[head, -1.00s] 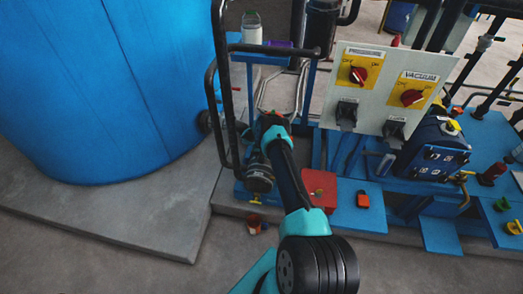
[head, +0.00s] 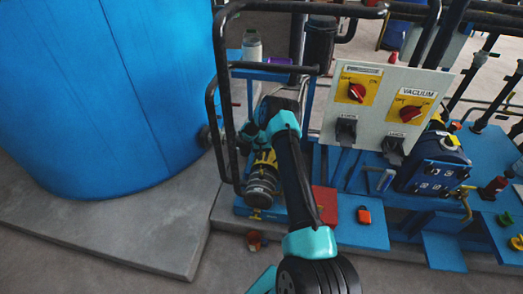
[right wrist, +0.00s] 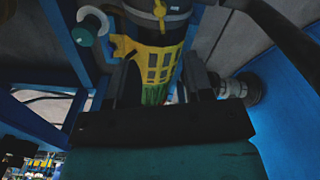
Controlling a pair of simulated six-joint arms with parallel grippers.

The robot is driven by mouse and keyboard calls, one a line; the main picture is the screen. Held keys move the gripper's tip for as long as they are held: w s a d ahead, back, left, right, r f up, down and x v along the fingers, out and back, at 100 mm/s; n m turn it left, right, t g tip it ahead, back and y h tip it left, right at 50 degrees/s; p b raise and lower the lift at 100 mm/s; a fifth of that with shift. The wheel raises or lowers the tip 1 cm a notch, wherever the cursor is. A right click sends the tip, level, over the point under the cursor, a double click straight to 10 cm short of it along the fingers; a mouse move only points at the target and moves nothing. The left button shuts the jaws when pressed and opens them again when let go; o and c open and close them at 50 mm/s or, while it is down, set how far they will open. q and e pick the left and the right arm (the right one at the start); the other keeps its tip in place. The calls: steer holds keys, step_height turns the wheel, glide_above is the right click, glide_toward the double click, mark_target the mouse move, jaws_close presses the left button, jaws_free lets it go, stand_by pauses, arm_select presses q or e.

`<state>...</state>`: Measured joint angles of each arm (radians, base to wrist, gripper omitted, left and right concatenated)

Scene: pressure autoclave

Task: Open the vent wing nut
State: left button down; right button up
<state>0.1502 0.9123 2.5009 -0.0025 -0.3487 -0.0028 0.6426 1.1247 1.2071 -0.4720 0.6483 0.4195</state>
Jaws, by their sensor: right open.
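My right arm comes in from the bottom of the head view and reaches the pump unit (head: 262,185) beside the blue tank; the arm hides its gripper there. In the right wrist view my right gripper (right wrist: 155,75) is open, its dark fingers on either side of a yellow slotted guard (right wrist: 158,62) around a dark cylinder. I cannot tell whether the fingers touch it. I cannot tell which part is the vent wing nut. My left gripper is out of view.
The large blue tank (head: 105,95) stands left. Black pipe railing (head: 221,95) rises close to my arm. A switch panel (head: 382,100) stands to the right, with a blue box (head: 433,163) beside it.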

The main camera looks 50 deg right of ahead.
steer(key=shift+r, duration=1.7)
